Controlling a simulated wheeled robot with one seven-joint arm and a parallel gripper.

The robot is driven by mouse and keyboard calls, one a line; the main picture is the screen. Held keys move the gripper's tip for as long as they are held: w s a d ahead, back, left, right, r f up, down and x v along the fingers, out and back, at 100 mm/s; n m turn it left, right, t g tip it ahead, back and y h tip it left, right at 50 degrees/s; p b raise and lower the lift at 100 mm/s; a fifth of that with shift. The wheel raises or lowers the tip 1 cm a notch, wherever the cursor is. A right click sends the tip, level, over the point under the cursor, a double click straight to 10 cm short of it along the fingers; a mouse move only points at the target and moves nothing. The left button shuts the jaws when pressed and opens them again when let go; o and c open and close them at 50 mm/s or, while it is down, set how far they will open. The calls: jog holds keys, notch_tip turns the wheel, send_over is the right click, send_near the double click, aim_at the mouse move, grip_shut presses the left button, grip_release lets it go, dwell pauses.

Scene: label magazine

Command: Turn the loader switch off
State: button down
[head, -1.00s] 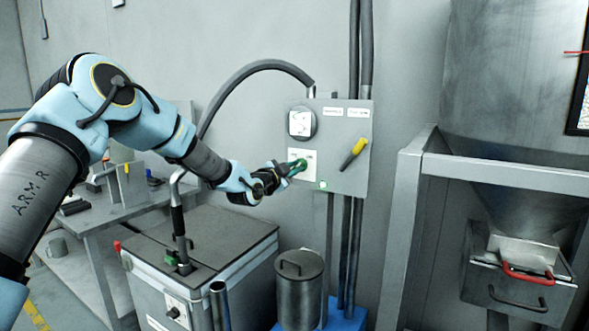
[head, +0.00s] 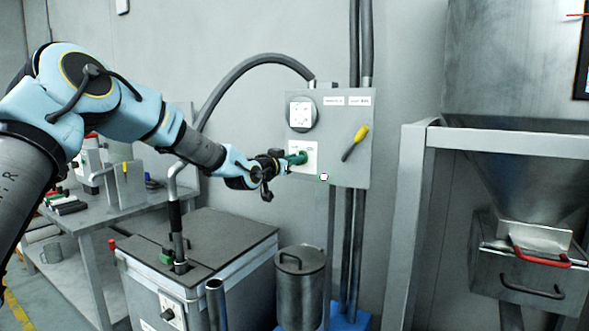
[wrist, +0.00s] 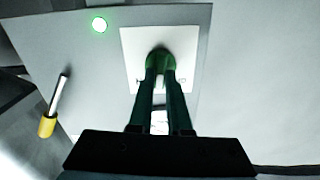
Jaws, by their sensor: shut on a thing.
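The loader switch is a green knob (wrist: 160,58) on a white plate, on a grey control panel (head: 335,110) on the wall. In the head view the white plate (head: 311,160) is partly covered by my gripper (head: 297,159). My gripper (wrist: 160,68) is shut on the green knob, with its two dark green fingers on either side of it in the wrist view. The fingers hide much of the knob, and I cannot tell its exact angle. The lettering on the plate is too small to read.
A yellow-handled lever (head: 355,143) sits right of the switch, and a small lit lamp (head: 324,177) below it. A round gauge (head: 302,114) is above. A grey machine cabinet (head: 215,245) and a lidded metal canister (head: 300,285) stand below. A steel hopper (head: 515,175) stands at right.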

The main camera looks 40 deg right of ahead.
jog(key=shift+w+f+n+b, duration=0.1)
jog(key=shift+n+b, duration=1.2)
jog(key=shift+n, duration=1.25)
jog(key=shift+w+f+n+b, duration=0.1)
jog(key=shift+n+b, duration=1.2)
jog(key=shift+n, duration=1.25)
jog(key=c, duration=0.9)
grip_release()
jog(key=shift+r, duration=0.1)
jog(key=shift+o, duration=0.2)
jog(key=b+v, duration=0.2)
jog(key=v, duration=0.9)
